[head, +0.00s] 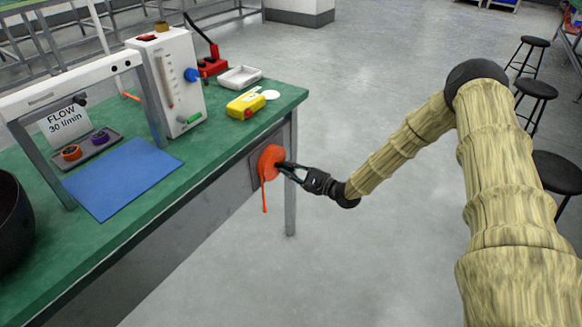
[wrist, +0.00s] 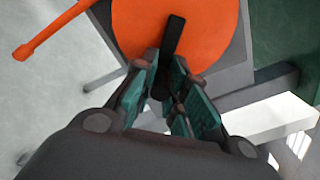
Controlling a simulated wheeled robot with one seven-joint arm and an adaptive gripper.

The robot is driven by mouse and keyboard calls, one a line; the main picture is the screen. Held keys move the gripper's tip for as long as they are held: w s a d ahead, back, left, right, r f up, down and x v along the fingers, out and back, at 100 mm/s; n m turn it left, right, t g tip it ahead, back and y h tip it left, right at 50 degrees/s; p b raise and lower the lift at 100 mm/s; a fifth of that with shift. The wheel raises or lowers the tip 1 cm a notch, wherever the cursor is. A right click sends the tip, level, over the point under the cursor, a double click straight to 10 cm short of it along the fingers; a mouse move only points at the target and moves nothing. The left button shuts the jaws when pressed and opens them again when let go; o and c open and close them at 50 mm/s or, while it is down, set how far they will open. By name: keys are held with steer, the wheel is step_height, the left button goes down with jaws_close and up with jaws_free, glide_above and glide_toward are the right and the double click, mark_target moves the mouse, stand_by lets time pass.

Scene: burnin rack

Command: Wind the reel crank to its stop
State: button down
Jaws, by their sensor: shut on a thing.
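The orange reel (head: 268,160) is mounted on a grey plate at the front side of the green bench, near its right end. It also fills the top of the wrist view (wrist: 205,30). An orange strand (head: 264,198) hangs down from it. The black crank (wrist: 173,36) lies across the reel's face. My gripper (head: 283,167) reaches the reel from the right. In the wrist view its fingers (wrist: 163,92) are closed around the dark crank handle, most of which they hide.
The green bench (head: 215,150) carries a blue mat (head: 122,177), a flow meter box (head: 172,80), a yellow device (head: 246,104) and a white tray (head: 240,77). A bench leg (head: 290,190) stands just right of the reel. Black stools (head: 537,89) stand at far right. The floor in front is clear.

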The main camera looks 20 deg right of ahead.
steer(key=shift+s+f+m, duration=0.1)
steer(key=shift+f+m, duration=0.2)
steer(key=shift+m, duration=0.6)
steer(key=shift+a, duration=0.1)
steer(key=c, duration=1.4)
jaws_free()
steer(key=shift+c, duration=0.2)
steer(key=shift+a, duration=0.1)
steer(key=shift+s, duration=0.1)
steer(key=v, duration=1.2)
